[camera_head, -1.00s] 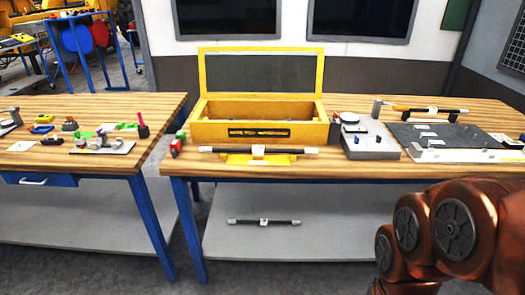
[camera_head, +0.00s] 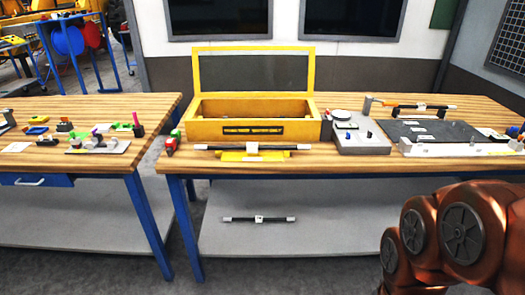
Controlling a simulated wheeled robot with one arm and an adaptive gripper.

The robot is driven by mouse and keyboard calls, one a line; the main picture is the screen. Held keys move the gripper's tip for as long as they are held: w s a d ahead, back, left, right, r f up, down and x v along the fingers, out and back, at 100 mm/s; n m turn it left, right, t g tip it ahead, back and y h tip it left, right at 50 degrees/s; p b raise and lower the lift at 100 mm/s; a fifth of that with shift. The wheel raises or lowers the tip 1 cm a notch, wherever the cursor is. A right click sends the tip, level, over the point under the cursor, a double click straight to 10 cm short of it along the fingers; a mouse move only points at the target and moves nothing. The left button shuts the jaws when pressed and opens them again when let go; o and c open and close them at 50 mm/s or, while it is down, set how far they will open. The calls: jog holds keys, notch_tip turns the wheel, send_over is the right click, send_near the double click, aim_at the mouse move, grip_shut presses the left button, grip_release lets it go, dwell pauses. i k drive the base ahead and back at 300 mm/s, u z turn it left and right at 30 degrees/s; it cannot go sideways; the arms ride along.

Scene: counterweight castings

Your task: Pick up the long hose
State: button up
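One black hose (camera_head: 273,147) with pale ends and a white label lies on a yellow holder (camera_head: 240,156) at the front edge of the right table. A similar hose (camera_head: 258,219) lies on the grey lower shelf under that table. Another dark hose (camera_head: 440,107) lies across supports at the table's back right. Which one is meant by the long hose I cannot tell; the one on the yellow holder looks the longest. My arm shows at the lower right, apart from all of them. My gripper is out of the picture.
A yellow open-lidded box (camera_head: 252,117) stands behind the front hose. A grey block (camera_head: 361,138) and a dark mat (camera_head: 430,131) lie to its right. The left table (camera_head: 70,181) holds small parts. The lower shelf (camera_head: 330,238) is mostly bare.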

aim_at(251, 148)
jog(key=z, duration=0.5)
jog(key=k, duration=1.2)
jog(key=z, duration=0.25)
jog(key=i, duration=1.5)
jog(key=u, duration=1.6)
jog(key=i, duration=0.95)
jog(key=u, duration=1.1)
